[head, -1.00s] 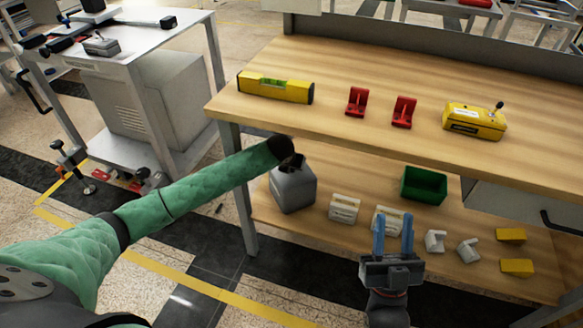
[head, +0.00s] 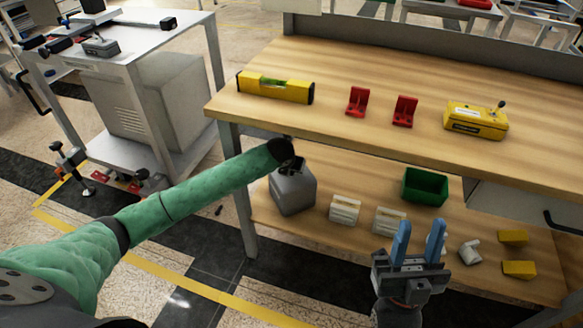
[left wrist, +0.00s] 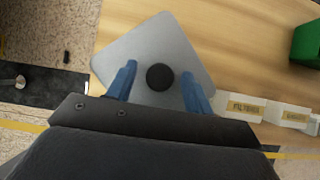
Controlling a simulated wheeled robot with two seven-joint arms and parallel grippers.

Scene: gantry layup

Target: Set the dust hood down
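The dust hood, a grey box with a black knob on top, stands on the bench's lower shelf at its left end in the head view (head: 293,191). The left wrist view shows its flat grey top (left wrist: 150,40) and the round black knob (left wrist: 160,78). My left gripper (left wrist: 159,72) is over the hood, its blue fingers apart on either side of the knob, with a gap on both sides. In the head view it is mostly hidden at the end of my green-sleeved arm. My right gripper (head: 419,232) is open and empty in front of the lower shelf.
The lower shelf also holds white labelled blocks (head: 344,209), a green bin (head: 424,186) and yellow blocks (head: 519,269). The worktop (head: 350,70) above overhangs it and carries a yellow level (head: 275,87), red brackets (head: 357,101) and a yellow device (head: 476,121).

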